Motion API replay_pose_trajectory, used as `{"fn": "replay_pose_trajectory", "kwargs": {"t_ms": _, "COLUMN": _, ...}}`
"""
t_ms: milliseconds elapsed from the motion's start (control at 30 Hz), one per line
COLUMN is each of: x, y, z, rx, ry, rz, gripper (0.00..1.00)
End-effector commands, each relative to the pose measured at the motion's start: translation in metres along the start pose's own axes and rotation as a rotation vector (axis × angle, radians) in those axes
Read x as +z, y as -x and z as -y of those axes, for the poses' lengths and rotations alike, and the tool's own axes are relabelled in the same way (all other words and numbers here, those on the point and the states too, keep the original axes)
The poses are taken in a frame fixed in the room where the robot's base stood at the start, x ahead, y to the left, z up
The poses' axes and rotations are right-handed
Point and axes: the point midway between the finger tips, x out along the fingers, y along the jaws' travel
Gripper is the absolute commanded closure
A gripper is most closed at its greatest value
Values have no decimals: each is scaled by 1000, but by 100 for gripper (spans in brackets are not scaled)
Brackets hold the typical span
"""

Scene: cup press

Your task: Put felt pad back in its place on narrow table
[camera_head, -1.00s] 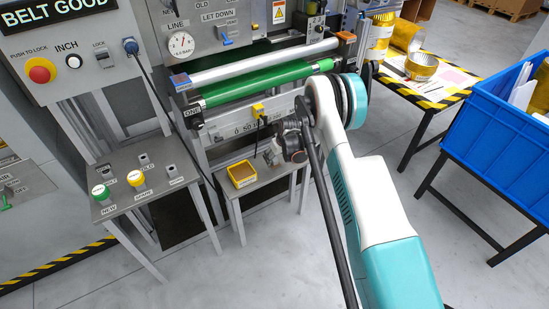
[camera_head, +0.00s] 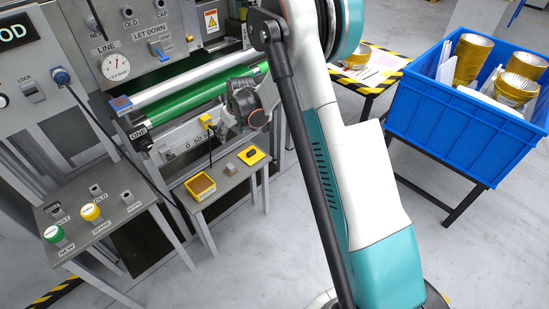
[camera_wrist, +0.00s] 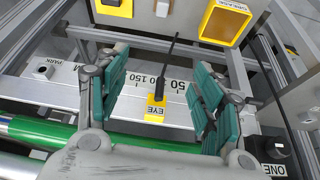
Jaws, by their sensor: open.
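The narrow table (camera_head: 222,196) is the low grey stand below the green roller. On its right end lies a yellow plate (camera_head: 251,155) with a dark patch on it; I cannot tell whether that patch is the felt pad. The plate shows partly at the top edge of the wrist view (camera_wrist: 113,6). My gripper (camera_head: 250,110) is in front of the roller, above and behind the table. In the wrist view my gripper (camera_wrist: 158,100) has its teal fingers wide apart, with nothing held. The scale rail and yellow EYE sensor appear between them.
A yellow tray (camera_head: 201,186) and a small grey block (camera_head: 231,169) stand on the narrow table. The green roller (camera_head: 190,101), scale rail (camera_wrist: 140,88) and EYE sensor (camera_wrist: 156,108) are close to the gripper. A blue crate (camera_head: 450,125) stands right. Floor at front is clear.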

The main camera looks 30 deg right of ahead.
Motion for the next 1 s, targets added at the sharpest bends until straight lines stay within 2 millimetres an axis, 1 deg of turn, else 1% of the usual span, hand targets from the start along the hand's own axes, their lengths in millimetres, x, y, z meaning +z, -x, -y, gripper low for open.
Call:
{"fn": "replay_pose_trajectory", "kwargs": {"t_ms": 33, "x": -1, "y": 26, "z": 3, "rx": 6, "ry": -6, "rz": -6, "gripper": 39}}
{"fn": "replay_pose_trajectory", "kwargs": {"t_ms": 100, "x": -2, "y": 56, "z": 7, "rx": 13, "ry": -18, "rz": -14, "gripper": 39}}
{"fn": "replay_pose_trajectory", "kwargs": {"t_ms": 167, "x": -1, "y": 81, "z": 11, "rx": 19, "ry": -27, "rz": -21, "gripper": 39}}
{"fn": "replay_pose_trajectory", "kwargs": {"t_ms": 200, "x": 1, "y": 98, "z": 14, "rx": 23, "ry": -34, "rz": -26, "gripper": 39}}
{"fn": "replay_pose_trajectory", "kwargs": {"t_ms": 267, "x": 4, "y": 122, "z": 18, "rx": 29, "ry": -44, "rz": -34, "gripper": 39}}
{"fn": "replay_pose_trajectory", "kwargs": {"t_ms": 300, "x": 7, "y": 138, "z": 20, "rx": 33, "ry": -49, "rz": -38, "gripper": 39}}
{"fn": "replay_pose_trajectory", "kwargs": {"t_ms": 500, "x": 31, "y": 210, "z": 36, "rx": 52, "ry": -81, "rz": -63, "gripper": 39}}
{"fn": "replay_pose_trajectory", "kwargs": {"t_ms": 600, "x": 47, "y": 243, "z": 45, "rx": 61, "ry": -95, "rz": -76, "gripper": 39}}
{"fn": "replay_pose_trajectory", "kwargs": {"t_ms": 667, "x": 58, "y": 261, "z": 50, "rx": 66, "ry": -105, "rz": -84, "gripper": 39}}
{"fn": "replay_pose_trajectory", "kwargs": {"t_ms": 700, "x": 66, "y": 272, "z": 53, "rx": 70, "ry": -110, "rz": -90, "gripper": 39}}
{"fn": "replay_pose_trajectory", "kwargs": {"t_ms": 800, "x": 88, "y": 298, "z": 62, "rx": 77, "ry": -125, "rz": -102, "gripper": 39}}
{"fn": "replay_pose_trajectory", "kwargs": {"t_ms": 867, "x": 102, "y": 312, "z": 67, "rx": 82, "ry": -134, "rz": -111, "gripper": 39}}
{"fn": "replay_pose_trajectory", "kwargs": {"t_ms": 1000, "x": 137, "y": 339, "z": 79, "rx": 92, "ry": -155, "rz": -130, "gripper": 39}}
